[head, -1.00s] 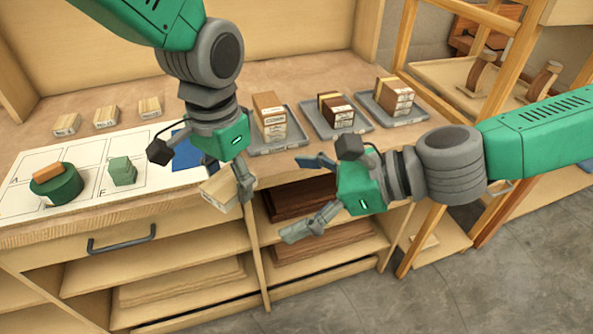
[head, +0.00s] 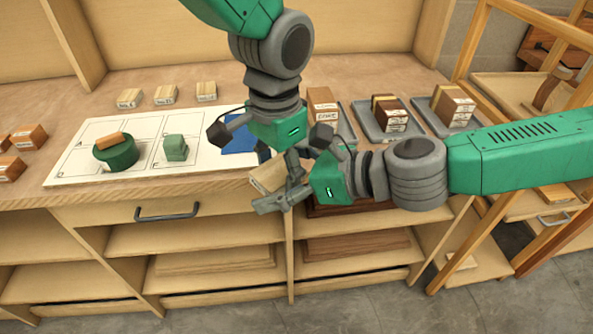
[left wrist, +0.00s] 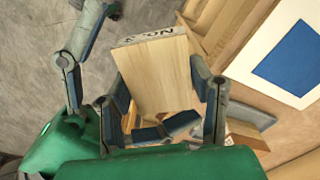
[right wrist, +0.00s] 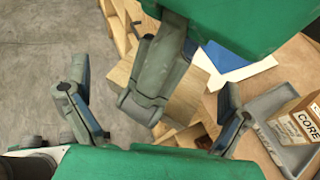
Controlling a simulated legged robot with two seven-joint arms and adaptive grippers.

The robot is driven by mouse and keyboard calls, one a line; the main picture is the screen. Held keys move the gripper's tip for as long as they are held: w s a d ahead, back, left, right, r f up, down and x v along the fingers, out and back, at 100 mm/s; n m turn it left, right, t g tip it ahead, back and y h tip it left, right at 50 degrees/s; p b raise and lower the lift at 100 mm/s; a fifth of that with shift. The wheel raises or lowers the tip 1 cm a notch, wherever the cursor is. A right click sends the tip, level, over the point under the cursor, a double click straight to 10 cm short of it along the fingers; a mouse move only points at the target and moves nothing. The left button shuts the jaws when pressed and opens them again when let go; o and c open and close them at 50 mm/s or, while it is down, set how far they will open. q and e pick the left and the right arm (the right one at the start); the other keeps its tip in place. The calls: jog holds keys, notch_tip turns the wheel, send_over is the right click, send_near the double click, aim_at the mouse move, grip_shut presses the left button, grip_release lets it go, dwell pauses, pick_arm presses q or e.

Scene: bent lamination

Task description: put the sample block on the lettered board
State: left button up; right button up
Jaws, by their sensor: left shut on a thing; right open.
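The sample block (head: 268,177), a pale wooden block with dark lettering on one end, is held by my left gripper (head: 280,172) in front of the bench's edge. In the left wrist view the block (left wrist: 160,75) sits between the fingers, its lettered end pointing away. My right gripper (head: 297,170) is open, its fingers spread close around the block and left fingers; whether it touches them I cannot tell. In the right wrist view a left finger covers part of the block (right wrist: 185,98). The white lettered board (head: 85,165) lies on the bench to the left, partly hidden by my left gripper.
Grey trays (head: 375,133) with labelled blocks stand right.

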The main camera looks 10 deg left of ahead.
pick_arm(q)
jog(key=shift+d, duration=0.3)
pick_arm(e)
jog(key=shift+d+f, duration=0.1)
pick_arm(q)
jog(key=shift+a, duration=0.3)
pick_arm(e)
jog(key=shift+a, duration=0.3)
jog(key=c, duration=1.2)
pick_arm(q)
jog(key=o, duration=1.3)
jog(key=shift+a, duration=0.1)
jog(key=shift+c, duration=0.2)
pick_arm(e)
jog(key=shift+a, duration=0.1)
